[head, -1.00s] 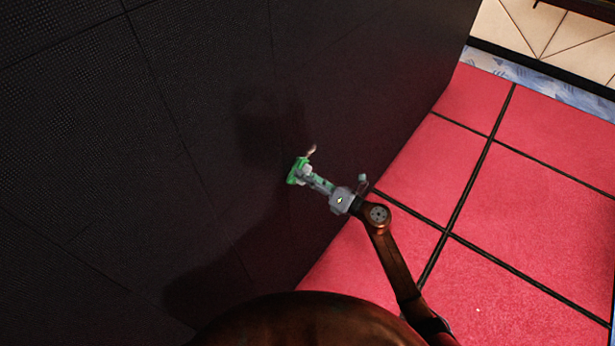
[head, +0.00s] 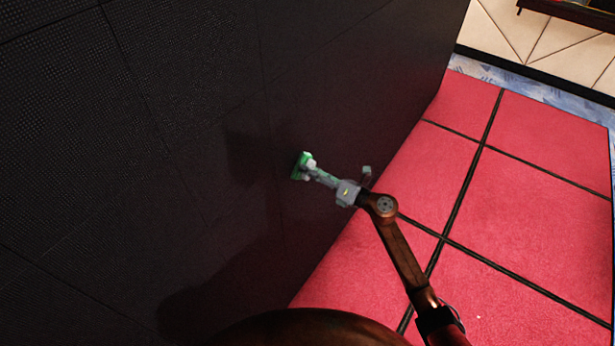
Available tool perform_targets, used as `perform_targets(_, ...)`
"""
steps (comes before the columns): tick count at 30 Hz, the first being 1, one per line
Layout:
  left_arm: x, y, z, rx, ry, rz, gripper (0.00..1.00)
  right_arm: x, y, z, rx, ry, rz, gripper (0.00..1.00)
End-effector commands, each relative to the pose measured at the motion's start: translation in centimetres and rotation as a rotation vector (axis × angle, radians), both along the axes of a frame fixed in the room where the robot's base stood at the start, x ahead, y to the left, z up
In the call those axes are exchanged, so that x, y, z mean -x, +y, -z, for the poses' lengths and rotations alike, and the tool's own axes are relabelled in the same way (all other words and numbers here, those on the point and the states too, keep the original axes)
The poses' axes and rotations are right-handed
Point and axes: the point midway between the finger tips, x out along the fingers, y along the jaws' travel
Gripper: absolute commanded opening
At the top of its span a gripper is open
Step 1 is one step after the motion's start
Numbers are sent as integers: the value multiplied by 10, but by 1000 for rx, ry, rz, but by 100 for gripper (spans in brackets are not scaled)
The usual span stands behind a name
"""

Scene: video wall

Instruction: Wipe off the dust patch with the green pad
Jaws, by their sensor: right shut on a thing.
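The green pad (head: 299,167) is small and blocky and is up against or very close to the dark panelled wall (head: 190,90); I cannot tell whether it touches. My right gripper (head: 309,166) is shut on the pad, with its arm coming in from the lower right. I make out no dust patch on the wall; it may be hidden behind the pad and gripper or too faint to see. My left gripper is not in view.
A red tiled floor (head: 530,210) with dark seams lies to the right of the wall. A blue-white strip (head: 540,90) and pale tiles (head: 560,50) lie beyond it. A dark-edged object (head: 575,10) shows at the top right. The wall around the pad is clear.

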Motion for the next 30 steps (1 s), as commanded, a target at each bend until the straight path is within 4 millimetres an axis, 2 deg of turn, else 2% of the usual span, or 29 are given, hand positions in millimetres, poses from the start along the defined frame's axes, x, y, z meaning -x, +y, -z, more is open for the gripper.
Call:
perform_targets(3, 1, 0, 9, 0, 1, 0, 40, -8, -7, 2, 1, 0, 1, 21)
perform_targets(11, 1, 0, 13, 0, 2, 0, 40, -15, -12, 0, 0, -1, -1, 21)
perform_targets(24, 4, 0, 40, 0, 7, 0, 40, -45, -30, 2, 1, -1, 0, 21)
perform_targets(30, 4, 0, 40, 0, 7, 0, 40, -44, -32, 0, 0, 0, -1, 21)
